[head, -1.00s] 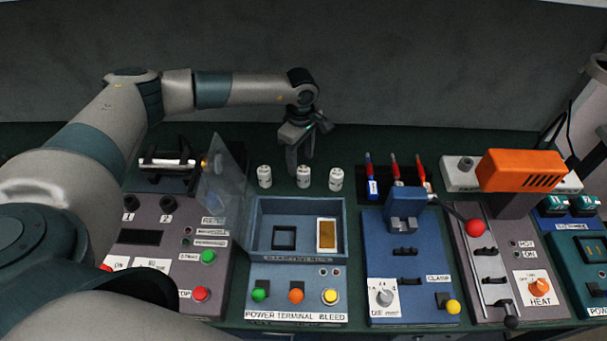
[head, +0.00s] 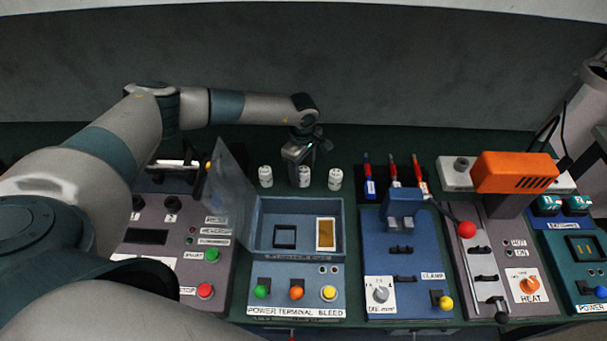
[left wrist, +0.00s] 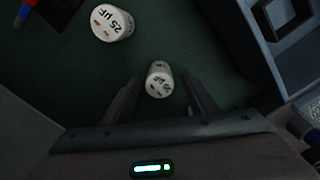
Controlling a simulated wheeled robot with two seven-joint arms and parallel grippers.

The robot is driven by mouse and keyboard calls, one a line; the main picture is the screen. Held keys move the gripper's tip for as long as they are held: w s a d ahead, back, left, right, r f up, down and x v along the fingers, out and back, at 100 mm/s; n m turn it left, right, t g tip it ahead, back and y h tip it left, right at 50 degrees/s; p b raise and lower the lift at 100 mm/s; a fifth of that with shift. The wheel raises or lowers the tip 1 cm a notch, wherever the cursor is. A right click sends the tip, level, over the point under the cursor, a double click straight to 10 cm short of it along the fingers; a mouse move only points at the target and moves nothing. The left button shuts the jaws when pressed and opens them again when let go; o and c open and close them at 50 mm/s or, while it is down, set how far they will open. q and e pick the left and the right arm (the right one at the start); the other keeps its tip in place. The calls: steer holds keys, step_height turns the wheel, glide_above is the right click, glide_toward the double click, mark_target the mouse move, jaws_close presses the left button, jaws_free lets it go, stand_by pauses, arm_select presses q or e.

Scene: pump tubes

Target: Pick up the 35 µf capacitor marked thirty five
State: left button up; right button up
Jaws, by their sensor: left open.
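Three small white capacitors stand in a row on the dark green bench in the head view: a left one (head: 265,176), a middle one (head: 304,177) and a right one (head: 335,179). My left gripper (head: 302,165) is right at the middle one, pointing down from behind. In the left wrist view my open fingers (left wrist: 162,88) stand on either side of the middle capacitor (left wrist: 157,80), with gaps beside it. Its marking is small and I cannot read it surely. The other capacitor (left wrist: 112,24) there reads 25 µF. My right gripper is not in view.
A blue tray box (head: 347,225) with a clear raised panel (head: 229,190) stands in front of the row. Red and blue tools (head: 393,170) are to the right. A grey station (head: 150,213) lies left. Open bench surrounds the capacitors.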

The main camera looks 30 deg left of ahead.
mark_target(303, 170)
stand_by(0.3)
arm_select(q)
steer(key=c, duration=1.2)
steer(key=shift+o, duration=0.2)
steer(key=shift+r+b, duration=0.45)
steer(key=shift+r, duration=0.2)
step_height(303, 170, up, 7)
steer(key=b, duration=0.3)
steer(key=shift+r, duration=0.85)
